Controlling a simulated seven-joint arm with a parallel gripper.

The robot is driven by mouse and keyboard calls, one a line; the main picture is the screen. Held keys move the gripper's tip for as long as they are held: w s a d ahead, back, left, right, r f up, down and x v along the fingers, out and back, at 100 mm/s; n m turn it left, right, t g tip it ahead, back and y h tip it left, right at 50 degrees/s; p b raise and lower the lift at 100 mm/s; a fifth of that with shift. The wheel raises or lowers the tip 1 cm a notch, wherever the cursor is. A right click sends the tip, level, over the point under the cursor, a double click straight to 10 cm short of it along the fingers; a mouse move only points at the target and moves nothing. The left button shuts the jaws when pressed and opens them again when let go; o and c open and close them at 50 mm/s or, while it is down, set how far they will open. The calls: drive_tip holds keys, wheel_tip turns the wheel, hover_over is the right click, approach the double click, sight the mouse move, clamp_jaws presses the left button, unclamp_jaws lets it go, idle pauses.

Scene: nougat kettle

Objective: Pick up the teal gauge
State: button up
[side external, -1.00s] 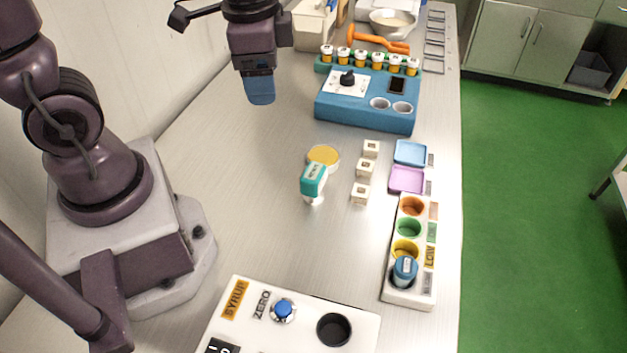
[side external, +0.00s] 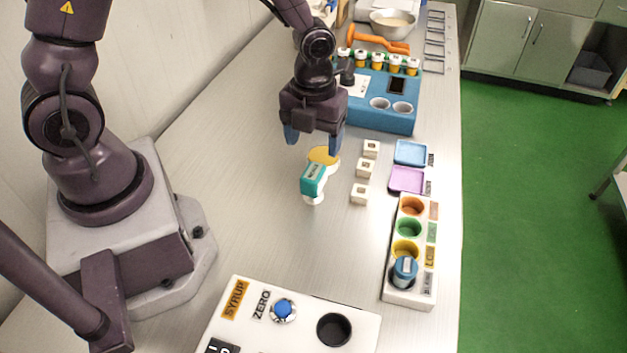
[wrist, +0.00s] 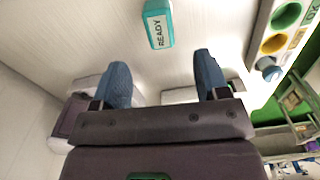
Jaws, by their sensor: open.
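The teal gauge (side external: 313,180) has a teal head with a pale label and a white lower end. It stands on the bench near a round yellow disc (side external: 324,155). In the wrist view the gauge (wrist: 158,24) shows its label reading READY, at the top, beyond the fingertips. My gripper (side external: 313,143) is open, with its two blue fingers apart and pointing down. It is above and slightly behind the gauge, empty and apart from it. In the wrist view the fingers (wrist: 161,75) have only bare bench between them.
Small white blocks (side external: 365,168) stand right of the gauge. Beyond them are blue (side external: 410,152) and pink (side external: 406,180) trays and a rack of coloured cups (side external: 408,228). A blue machine (side external: 368,108) stands behind. The SYRUP panel (side external: 290,318) is in front. Bench left of the gauge is clear.

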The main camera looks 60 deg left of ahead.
sight(314, 171)
wheel_tip(314, 171, down, 10)
drive_tip(key=shift+f, duration=0.1)
drive_tip(key=c, duration=1.1)
